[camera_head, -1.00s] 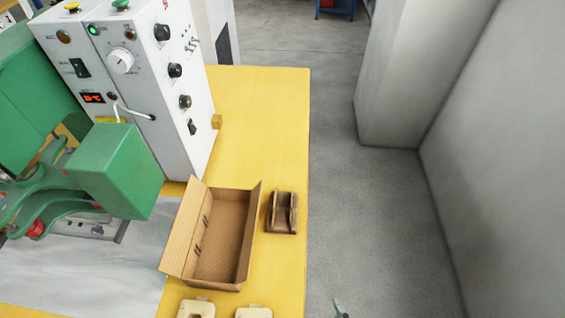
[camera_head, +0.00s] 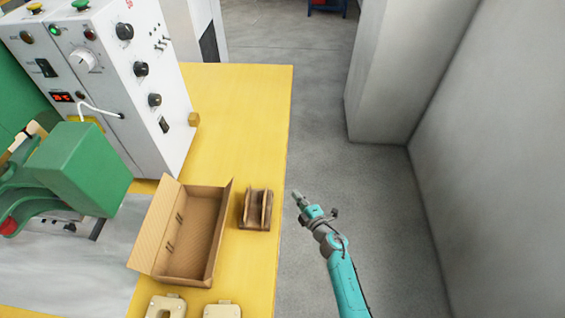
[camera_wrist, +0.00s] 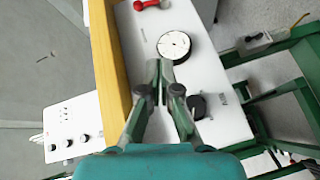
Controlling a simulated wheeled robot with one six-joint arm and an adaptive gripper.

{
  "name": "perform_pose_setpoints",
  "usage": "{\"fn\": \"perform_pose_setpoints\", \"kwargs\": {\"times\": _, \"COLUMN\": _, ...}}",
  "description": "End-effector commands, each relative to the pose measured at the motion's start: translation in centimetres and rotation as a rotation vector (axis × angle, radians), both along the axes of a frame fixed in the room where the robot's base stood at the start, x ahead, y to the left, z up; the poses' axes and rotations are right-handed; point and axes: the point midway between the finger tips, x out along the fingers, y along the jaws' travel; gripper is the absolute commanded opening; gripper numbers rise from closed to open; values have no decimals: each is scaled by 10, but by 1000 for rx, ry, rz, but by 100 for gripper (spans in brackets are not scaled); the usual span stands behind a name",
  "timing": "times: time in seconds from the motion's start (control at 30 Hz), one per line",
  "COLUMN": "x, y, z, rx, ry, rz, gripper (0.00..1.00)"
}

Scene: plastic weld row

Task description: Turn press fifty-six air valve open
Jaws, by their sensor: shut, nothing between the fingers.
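A small red handle (camera_wrist: 150,4) shows at the top edge of the wrist view, on a white panel (camera_wrist: 207,75) beside a round white dial gauge (camera_wrist: 173,46). It looks like a valve lever, but its label cannot be read. My gripper (camera_wrist: 160,66) is shut and empty in the wrist view. Its fingertips appear just below the gauge in the picture, and contact cannot be told. In the head view my gripper (camera_head: 298,198) is over the grey floor, just right of the yellow table (camera_head: 240,115). The red handle is not seen there.
A white control box (camera_head: 130,80) with knobs stands on the table beside a green press arm (camera_head: 80,170). An open cardboard box (camera_head: 190,235) and a small brown holder (camera_head: 256,209) lie near the table edge. A wall (camera_head: 500,150) and pillar (camera_head: 400,70) bound the floor at right.

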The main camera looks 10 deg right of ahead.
Motion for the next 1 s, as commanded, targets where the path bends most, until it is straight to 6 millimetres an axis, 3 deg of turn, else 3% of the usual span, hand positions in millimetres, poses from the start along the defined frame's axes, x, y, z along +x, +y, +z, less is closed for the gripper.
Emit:
{"fn": "perform_pose_setpoints", "kwargs": {"times": 0.03, "x": 21, "y": -3, "z": 4, "rx": -35, "ry": -6, "rz": 12, "gripper": 0}}
{"fn": "perform_pose_setpoints", "kwargs": {"times": 0.2, "x": 61, "y": -10, "z": 10, "rx": -127, "ry": -9, "rz": 43, "gripper": 0}}
{"fn": "perform_pose_setpoints", "kwargs": {"times": 0.57, "x": 92, "y": -8, "z": 11, "rx": -166, "ry": -8, "rz": 60, "gripper": 0}}
{"fn": "perform_pose_setpoints", "kwargs": {"times": 1.0, "x": 145, "y": 7, "z": 2, "rx": -164, "ry": -8, "rz": 59, "gripper": 0}}
